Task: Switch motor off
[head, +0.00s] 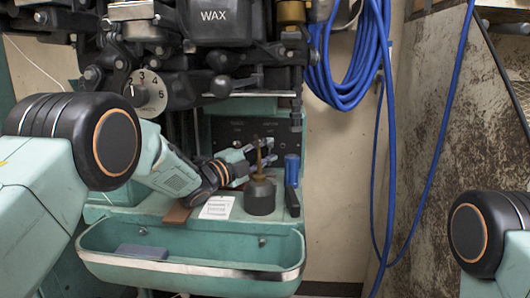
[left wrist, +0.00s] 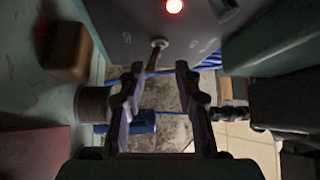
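My left gripper (head: 247,160) is in front of the dark control panel (head: 228,131) under the machine head, behind the oil can's spout. In the left wrist view its two fingers (left wrist: 158,78) are spread apart with nothing clamped between them. A red lamp (left wrist: 174,6) glows beside the switch. The panel lettering is too small to read. My right gripper is out of view.
A dark oil can (head: 260,195) with a thin spout stands close to my left gripper. A blue cylinder (head: 292,170) is right of it. A white card (head: 217,207) lies on the ledge. A green trough (head: 190,272) is below. Blue hoses (head: 345,75) hang right.

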